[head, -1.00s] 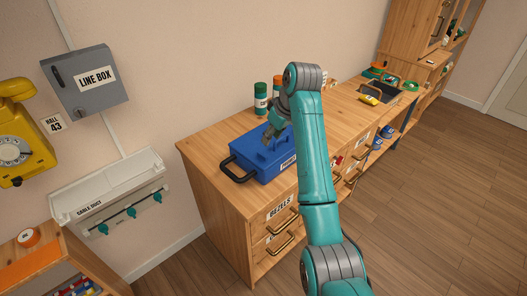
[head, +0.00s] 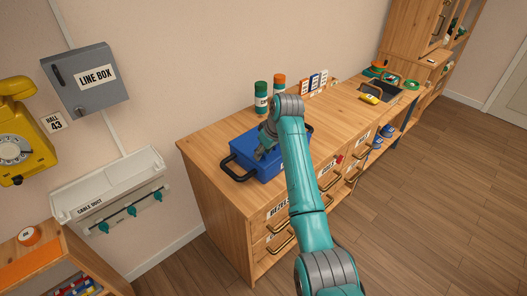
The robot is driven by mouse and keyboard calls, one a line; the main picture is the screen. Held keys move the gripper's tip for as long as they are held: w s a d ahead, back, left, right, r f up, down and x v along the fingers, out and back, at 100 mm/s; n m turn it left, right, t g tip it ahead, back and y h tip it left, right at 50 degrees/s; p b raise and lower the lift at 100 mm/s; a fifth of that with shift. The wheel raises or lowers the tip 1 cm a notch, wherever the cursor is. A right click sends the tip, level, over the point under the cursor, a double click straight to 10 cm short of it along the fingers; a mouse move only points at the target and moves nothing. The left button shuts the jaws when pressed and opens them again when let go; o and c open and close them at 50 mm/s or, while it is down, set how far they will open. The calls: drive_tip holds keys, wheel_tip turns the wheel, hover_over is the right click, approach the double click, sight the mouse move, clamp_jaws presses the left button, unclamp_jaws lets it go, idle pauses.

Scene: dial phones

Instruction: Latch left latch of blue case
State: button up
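The blue case (head: 243,148) lies on the wooden workbench top near its left end, with a black handle (head: 232,169) at its left side. It looks closed. My gripper (head: 262,153) is low over the middle of the case, at or just above its surface. I cannot tell whether it touches the case. The latches are too small or hidden to make out, and the fingers are too small to read as open or shut.
A green bottle (head: 261,95) and an orange-topped bottle (head: 279,85) stand behind the case. A dark tray (head: 398,86) and a yellow tool (head: 370,99) lie farther right on the bench. The bench top (head: 336,110) between is mostly clear. A grey line box (head: 85,80) hangs on the wall.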

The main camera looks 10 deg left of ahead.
clamp_jaws()
drive_tip(key=m, duration=0.2)
drive_tip(key=m+t+h, duration=0.1)
drive_tip(key=m, duration=0.1)
drive_tip(key=shift+s+a+m, duration=0.1)
drive_tip(key=shift+a+m, duration=0.05)
drive_tip(key=shift+m, duration=0.15)
drive_tip(key=m+h, duration=0.2)
drive_tip(key=m, duration=0.2)
drive_tip(key=shift+m+t, duration=0.3)
drive_tip(key=m+h, duration=0.2)
drive_tip(key=m, duration=0.2)
drive_tip(key=shift+a, duration=0.15)
drive_tip(key=shift+m+g+h, duration=0.4)
drive_tip(key=shift+m+h, duration=0.3)
drive_tip(key=shift+m, duration=1.6)
